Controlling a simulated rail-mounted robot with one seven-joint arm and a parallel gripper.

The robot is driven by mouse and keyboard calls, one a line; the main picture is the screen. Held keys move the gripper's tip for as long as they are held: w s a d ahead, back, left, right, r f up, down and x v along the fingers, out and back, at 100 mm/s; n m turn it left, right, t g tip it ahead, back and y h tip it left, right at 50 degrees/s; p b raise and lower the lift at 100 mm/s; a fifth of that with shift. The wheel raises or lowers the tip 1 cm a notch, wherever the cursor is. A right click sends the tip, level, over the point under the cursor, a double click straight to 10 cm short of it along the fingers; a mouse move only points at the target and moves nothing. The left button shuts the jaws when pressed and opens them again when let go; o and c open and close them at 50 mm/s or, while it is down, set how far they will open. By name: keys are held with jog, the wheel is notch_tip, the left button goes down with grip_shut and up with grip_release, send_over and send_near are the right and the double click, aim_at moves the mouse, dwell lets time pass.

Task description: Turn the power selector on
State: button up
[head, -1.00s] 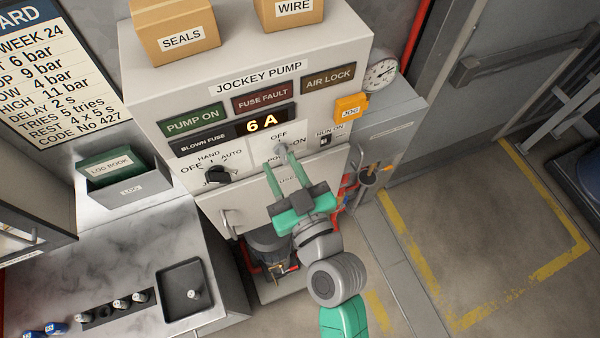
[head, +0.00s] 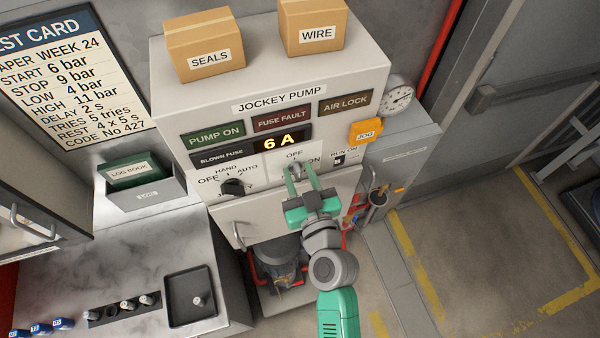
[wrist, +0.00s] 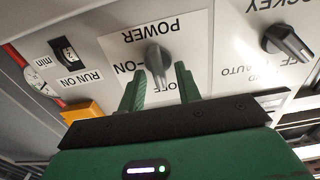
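The power selector is a grey knob (wrist: 157,60) on the white panel of the jockey pump cabinet (head: 226,85). In the wrist view its grip points down toward the OFF label, with the ON label to its left. My gripper (head: 299,168) is at this knob in the head view, and the fingers partly hide it. In the wrist view my gripper (wrist: 159,68) is open, one green finger on each side of the knob. A gap shows between the knob and each finger. I cannot tell how deep the tips reach.
A black hand/auto selector (head: 233,187) is left of the power knob. A small run-on dial (head: 339,160) and an orange JOG box (head: 365,131) are to its right. Cardboard boxes (head: 204,48) stand on the cabinet. A tray (head: 190,296) lies on the counter.

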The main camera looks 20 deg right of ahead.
grip_shut()
jog(key=shift+m, duration=0.4)
jog(key=m, duration=0.2)
jog(key=m+b, duration=0.1)
jog(key=shift+d+m, duration=0.25)
jog(key=shift+m, duration=0.15)
jog(key=shift+s+d+f+m+p, duration=0.1)
jog(key=shift+f+m+p, duration=0.05)
jog(key=shift+m, duration=2)
jog(key=shift+w+d+f+m+p, duration=0.1)
jog(key=shift+d+f+m+p, duration=0.05)
jog(key=shift+m, duration=2.05)
jog(key=shift+s+d+f+m+p, duration=0.1)
jog(key=shift+f+m+p, duration=0.05)
jog(key=shift+m, duration=2.3)
